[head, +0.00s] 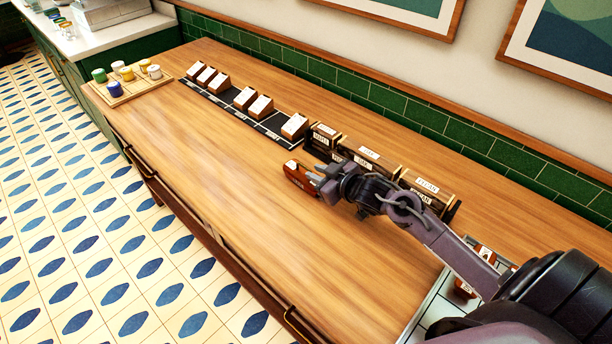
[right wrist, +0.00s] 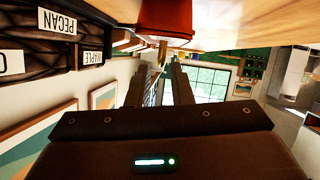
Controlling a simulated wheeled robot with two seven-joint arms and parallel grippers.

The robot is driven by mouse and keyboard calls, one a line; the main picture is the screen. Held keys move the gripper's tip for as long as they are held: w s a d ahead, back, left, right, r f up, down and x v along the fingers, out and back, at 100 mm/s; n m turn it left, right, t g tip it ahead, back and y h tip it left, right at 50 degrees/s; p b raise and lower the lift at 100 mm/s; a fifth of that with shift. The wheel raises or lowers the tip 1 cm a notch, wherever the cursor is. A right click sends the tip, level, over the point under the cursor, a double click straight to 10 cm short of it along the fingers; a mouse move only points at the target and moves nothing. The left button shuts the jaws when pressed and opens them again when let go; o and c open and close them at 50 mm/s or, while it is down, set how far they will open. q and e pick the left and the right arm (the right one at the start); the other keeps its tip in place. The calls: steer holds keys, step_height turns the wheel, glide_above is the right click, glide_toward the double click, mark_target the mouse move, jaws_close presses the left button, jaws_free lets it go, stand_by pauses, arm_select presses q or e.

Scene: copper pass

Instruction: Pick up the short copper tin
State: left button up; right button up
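A low copper-brown tin (head: 297,175) with a pale label on top is on the wooden counter, at the tip of my right gripper (head: 325,181). In the right wrist view, an orange-red tin (right wrist: 165,18) fills the top edge and is partly cut off. The fingers of my right gripper (right wrist: 156,88) stand apart with a gap between them, and the tin lies beyond their tips rather than between them. Whether a finger touches it cannot be told. More copper-coloured pieces (head: 465,288) are partly hidden by my right arm at lower right. My left gripper is not in view.
Dark racks with labels (head: 368,153) stand just behind my right gripper. A black strip (head: 222,101) holds several small label-topped blocks. A wooden tray (head: 139,88) with several cups sits at the far left end. The counter's front middle (head: 200,145) is clear.

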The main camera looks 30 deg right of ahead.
mark_target(307, 169)
steer(key=shift+w+a+r, duration=0.1)
steer(key=shift+w+a, duration=0.15)
steer(key=shift+w, duration=0.15)
steer(key=p+x, duration=0.1)
steer(key=x, duration=0.2)
steer(key=shift+w, duration=0.25)
steer(key=shift+w+f, duration=0.3)
steer(key=shift+f, duration=0.05)
steer(key=shift+w+a, duration=0.1)
steer(key=c, duration=0.4)
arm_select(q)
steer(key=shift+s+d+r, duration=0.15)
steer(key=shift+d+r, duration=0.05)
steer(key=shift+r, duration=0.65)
arm_select(e)
jaws_close()
